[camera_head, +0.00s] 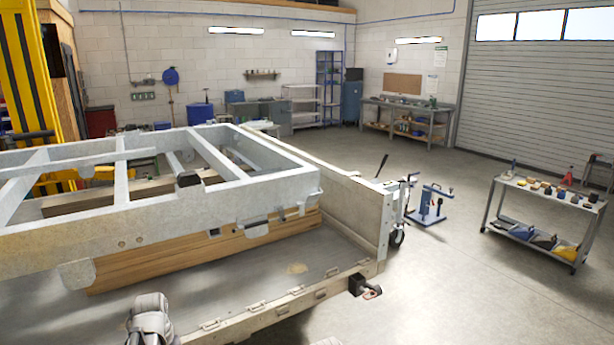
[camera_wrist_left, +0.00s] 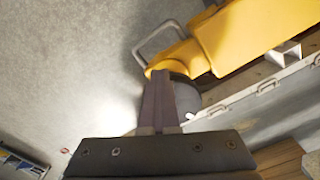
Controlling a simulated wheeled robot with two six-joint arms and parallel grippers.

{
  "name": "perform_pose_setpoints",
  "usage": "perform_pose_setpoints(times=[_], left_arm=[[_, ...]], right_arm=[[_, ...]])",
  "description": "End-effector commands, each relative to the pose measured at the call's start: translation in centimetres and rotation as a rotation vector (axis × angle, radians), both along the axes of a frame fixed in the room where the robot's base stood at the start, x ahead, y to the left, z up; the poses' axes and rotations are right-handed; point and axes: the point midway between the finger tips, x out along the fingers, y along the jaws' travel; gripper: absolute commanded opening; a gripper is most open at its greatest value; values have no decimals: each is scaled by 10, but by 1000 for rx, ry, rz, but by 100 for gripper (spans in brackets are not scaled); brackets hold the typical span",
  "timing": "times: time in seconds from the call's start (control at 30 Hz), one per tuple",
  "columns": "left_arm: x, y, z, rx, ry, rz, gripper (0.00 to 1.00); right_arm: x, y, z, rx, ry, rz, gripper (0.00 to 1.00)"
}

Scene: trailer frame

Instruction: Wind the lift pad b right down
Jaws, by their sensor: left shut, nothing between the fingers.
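In the left wrist view, my left gripper (camera_wrist_left: 163,78) is shut with nothing between its fingers. Its tips are in front of or beside the end of a yellow lift arm (camera_wrist_left: 255,38); I cannot tell whether they touch. A dark round part (camera_wrist_left: 186,96) under the end of that arm may be lift pad b. The fingers partly hide it, and no label shows. A grey metal loop (camera_wrist_left: 157,38) stands out beside the arm's end.
The grey trailer frame (camera_head: 150,207) fills the left of the head view, with wooden beams (camera_head: 200,247) below. A yellow post (camera_head: 30,65) stands at the far left. A blue stand (camera_head: 428,210) and a tool cart (camera_head: 550,195) are at the right. Open floor lies between.

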Motion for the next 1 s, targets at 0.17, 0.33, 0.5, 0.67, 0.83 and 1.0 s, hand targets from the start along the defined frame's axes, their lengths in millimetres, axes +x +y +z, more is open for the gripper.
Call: perform_pose_setpoints(times=[0.17,0.33,0.5,0.67,0.83,1.0], left_arm=[[0,6,0,2,-3,2,0],[-1,11,0,2,-2,2,0],[-2,15,0,1,-2,1,0],[-2,20,0,1,-1,1,0],[-2,25,0,1,-1,2,0],[-1,29,0,1,-1,1,0]], right_arm=[[0,0,0,0,0,0,0],[0,0,0,0,0,0,0],[0,0,0,0,0,0,0],[0,0,0,0,0,0,0],[0,0,0,0,0,0,0],[0,0,0,0,0,0,0]])
